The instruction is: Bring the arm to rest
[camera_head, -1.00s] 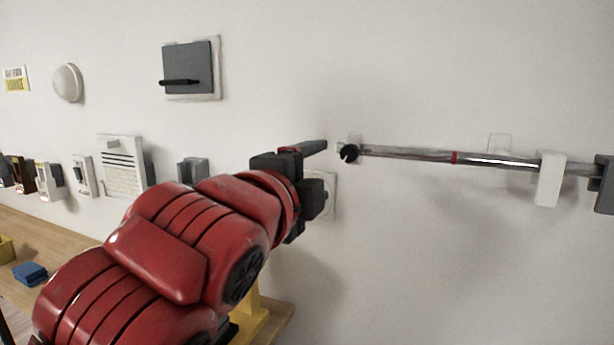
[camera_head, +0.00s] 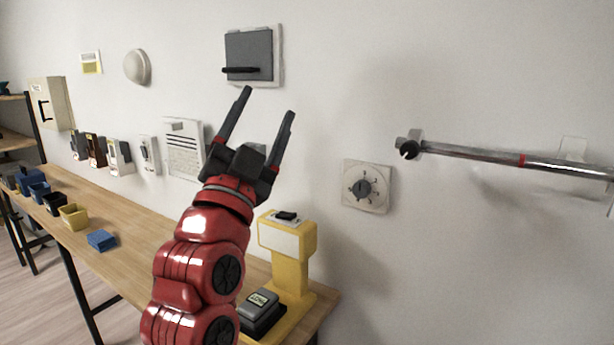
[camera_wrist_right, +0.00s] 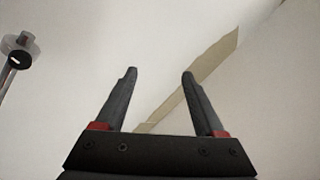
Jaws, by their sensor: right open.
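My right gripper (camera_head: 268,101) is open and empty in the head view. Its two dark fingers point up, in front of the wall and below the dark grey wall box with a black handle (camera_head: 249,55). The red right arm rises from the bottom of the picture. In the right wrist view the fingers (camera_wrist_right: 159,74) are spread apart with nothing between them. My left gripper shows in neither view.
A metal bar (camera_head: 470,153) is mounted on the right wall, with a dial plate (camera_head: 367,187) left of it. A yellow stand (camera_head: 290,240) is on the wooden bench (camera_head: 140,233), close to the arm. Small bins (camera_head: 73,216) stand further left.

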